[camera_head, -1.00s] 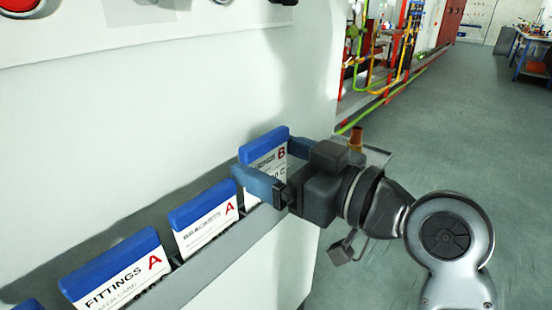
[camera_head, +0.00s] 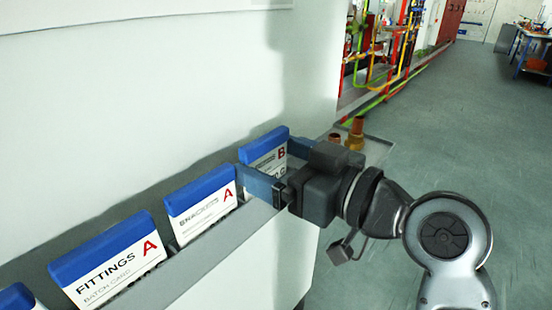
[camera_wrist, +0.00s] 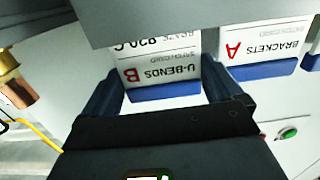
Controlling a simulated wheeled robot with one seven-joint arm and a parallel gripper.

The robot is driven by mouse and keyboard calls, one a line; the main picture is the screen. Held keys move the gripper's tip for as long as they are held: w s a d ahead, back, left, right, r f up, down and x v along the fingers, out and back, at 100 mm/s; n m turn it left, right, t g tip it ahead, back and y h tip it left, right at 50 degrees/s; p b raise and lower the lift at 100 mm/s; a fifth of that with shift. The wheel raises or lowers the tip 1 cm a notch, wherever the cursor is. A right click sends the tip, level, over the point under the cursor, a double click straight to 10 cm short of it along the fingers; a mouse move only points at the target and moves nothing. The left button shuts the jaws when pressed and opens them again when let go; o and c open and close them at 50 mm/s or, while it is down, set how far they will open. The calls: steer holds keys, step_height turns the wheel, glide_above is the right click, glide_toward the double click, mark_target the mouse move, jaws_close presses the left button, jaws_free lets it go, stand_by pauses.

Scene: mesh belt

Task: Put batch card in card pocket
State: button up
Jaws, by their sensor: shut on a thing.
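The batch card (camera_head: 258,156) is white with a blue top edge and a red B. In the wrist view it reads U-BENDS (camera_wrist: 165,73). My gripper (camera_head: 278,168) is shut on it, with one blue finger at each side edge, and the card is upright. The grey card rack (camera_head: 235,235) runs along the pale panel, and its front wall hides the card's lower part. In the wrist view a grey wall crosses in front of that part too. Whether the card touches the pocket bottom is hidden.
A BRACKETS A card (camera_head: 203,208) and a FITTINGS A card (camera_head: 110,268) stand in the rack to the left, with part of another blue-topped card (camera_head: 15,300) at the corner. Copper fittings (camera_head: 355,135) sit on a tray just beyond my gripper. Floor is open at right.

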steer(key=shift+f+b, duration=0.3)
steer(key=shift+f, duration=0.15)
steer(key=o, duration=0.7)
steer(key=shift+r, duration=0.1)
steer(key=v, duration=0.7)
steer(key=shift+s+d, duration=0.25)
steer(key=shift+d, duration=0.1)
